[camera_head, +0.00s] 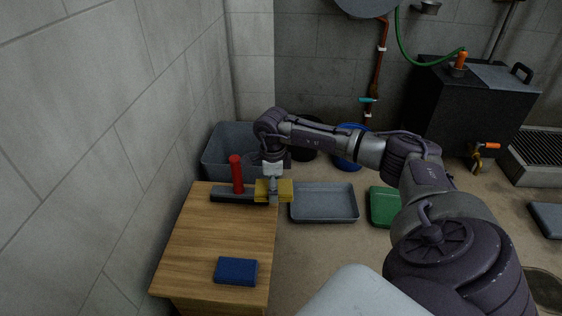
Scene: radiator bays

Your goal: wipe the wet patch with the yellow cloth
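The yellow cloth (286,188) is a small folded block at the far right corner of the wooden table. My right gripper (273,196) points down at it, with cloth showing on both sides of the fingers. It appears shut on the cloth; whether the cloth touches the table is hard to tell. A dark patch (545,288) lies on the floor at the lower right edge; I cannot tell whether it is wet or a drain. My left gripper is out of view.
The wooden table (215,235) bears a blue cloth or sponge (236,271) and a red-handled tool (237,175). A grey bin (222,150), a grey tray (323,217) and a green container (383,206) stand on the floor beyond. A wall closes the left side.

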